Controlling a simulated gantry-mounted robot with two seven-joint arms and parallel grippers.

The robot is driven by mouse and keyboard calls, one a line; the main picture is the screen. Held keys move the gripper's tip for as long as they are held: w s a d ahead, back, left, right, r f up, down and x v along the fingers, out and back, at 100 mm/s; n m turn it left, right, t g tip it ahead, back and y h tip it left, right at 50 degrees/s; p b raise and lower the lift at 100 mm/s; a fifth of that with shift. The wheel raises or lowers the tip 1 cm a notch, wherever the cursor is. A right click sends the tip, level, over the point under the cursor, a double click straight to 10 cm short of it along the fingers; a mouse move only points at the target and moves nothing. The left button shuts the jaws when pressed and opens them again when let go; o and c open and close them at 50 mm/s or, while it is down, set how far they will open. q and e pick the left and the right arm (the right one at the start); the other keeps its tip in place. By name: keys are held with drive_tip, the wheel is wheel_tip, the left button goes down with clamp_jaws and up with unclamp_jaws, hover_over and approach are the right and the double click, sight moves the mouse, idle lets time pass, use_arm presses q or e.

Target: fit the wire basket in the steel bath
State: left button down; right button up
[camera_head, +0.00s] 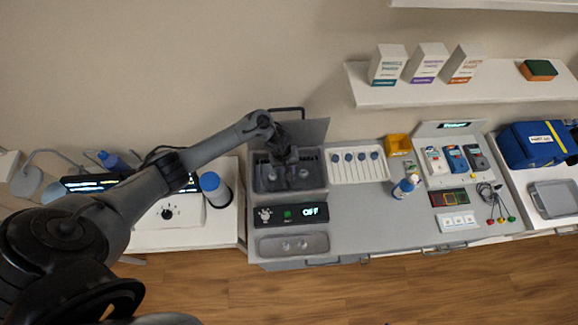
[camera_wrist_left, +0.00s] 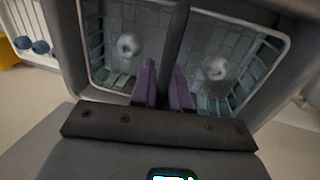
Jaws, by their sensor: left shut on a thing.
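The steel bath (camera_head: 262,190) is a dark grey rectangular basin at the left end of the grey bench, with a raised lid behind it. My left gripper (camera_head: 287,158) reaches down over it from the left. In the left wrist view its purple fingers (camera_wrist_left: 165,82) are shut on the dark central bar of the wire basket (camera_wrist_left: 88,75). The basket has a pale rim, mesh sides and two round metallic pieces inside. It lies within the outline of the bath walls; whether it rests on the bottom I cannot tell. My right gripper is not in view.
A dark panel reading OFF (camera_head: 308,211) and a shallow grey tray (camera_head: 293,244) are in front of the bath. A white rack (camera_head: 356,178) with several blue-topped items is to its right, then a blue-capped bottle (camera_head: 404,188). The bench middle is clear.

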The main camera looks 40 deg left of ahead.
use_arm(q)
drive_tip(key=shift+f, duration=0.55)
idle(0.4)
drive_tip(key=c, duration=1.4)
unclamp_jaws()
drive_tip(key=shift+r, duration=0.1)
drive_tip(key=shift+r+p, duration=0.95)
drive_tip(key=shift+p, duration=0.5)
drive_tip(key=shift+r+p, duration=0.4)
drive_tip(key=shift+r, duration=0.55)
